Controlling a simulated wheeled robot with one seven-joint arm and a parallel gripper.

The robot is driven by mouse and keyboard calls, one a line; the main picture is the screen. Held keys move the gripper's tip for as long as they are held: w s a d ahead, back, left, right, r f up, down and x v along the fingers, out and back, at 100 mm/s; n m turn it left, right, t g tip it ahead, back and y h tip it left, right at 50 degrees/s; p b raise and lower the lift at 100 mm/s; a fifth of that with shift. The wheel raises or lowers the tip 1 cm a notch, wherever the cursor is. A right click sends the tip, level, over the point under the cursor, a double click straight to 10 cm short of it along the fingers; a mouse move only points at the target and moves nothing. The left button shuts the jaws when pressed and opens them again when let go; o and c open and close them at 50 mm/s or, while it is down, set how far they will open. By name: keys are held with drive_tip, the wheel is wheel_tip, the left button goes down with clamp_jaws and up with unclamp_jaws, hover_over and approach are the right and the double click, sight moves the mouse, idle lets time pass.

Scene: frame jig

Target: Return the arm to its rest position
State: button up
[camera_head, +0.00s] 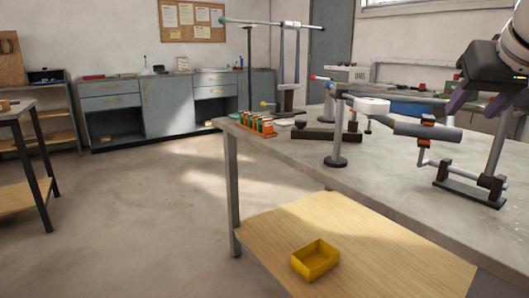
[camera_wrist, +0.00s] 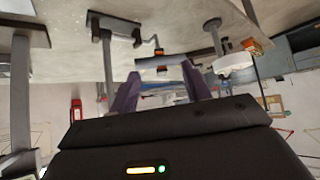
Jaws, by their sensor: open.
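My gripper (camera_head: 478,100) is at the upper right of the head view, above the workbench and near the jig's grey tube (camera_head: 427,130). In the wrist view, my gripper's two purple fingers (camera_wrist: 160,92) stand apart with nothing held between them. The grey tube also shows in the wrist view (camera_wrist: 162,61), beyond the fingertips. Whether the fingers touch any part of the jig cannot be told. My arm runs out of the head view at the upper right.
The workbench (camera_head: 375,158) carries jig stands, a white round part (camera_head: 371,105) and an orange rack (camera_head: 257,125). A yellow bin (camera_head: 315,260) sits on the lower wooden shelf. Grey cabinets (camera_head: 170,105) line the back wall.

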drive_tip(key=s+a+f+n+g+y, duration=0.1)
drive_tip(key=a+f, duration=0.5)
drive_tip(key=f, duration=0.3)
drive_tip(key=s+a+f+g+y, duration=0.1)
drive_tip(key=a+f, duration=0.5)
drive_tip(key=f, duration=0.2)
drive_tip(key=s+a+f+n, duration=0.1)
drive_tip(key=s+a+f, duration=0.2)
drive_tip(key=f, duration=0.6)
drive_tip(key=s+a+f+n+g, duration=0.1)
drive_tip(key=s+a+f, duration=0.3)
drive_tip(key=f, duration=0.6)
drive_tip(key=shift+s+a, duration=0.2)
drive_tip(key=shift+s, duration=0.45)
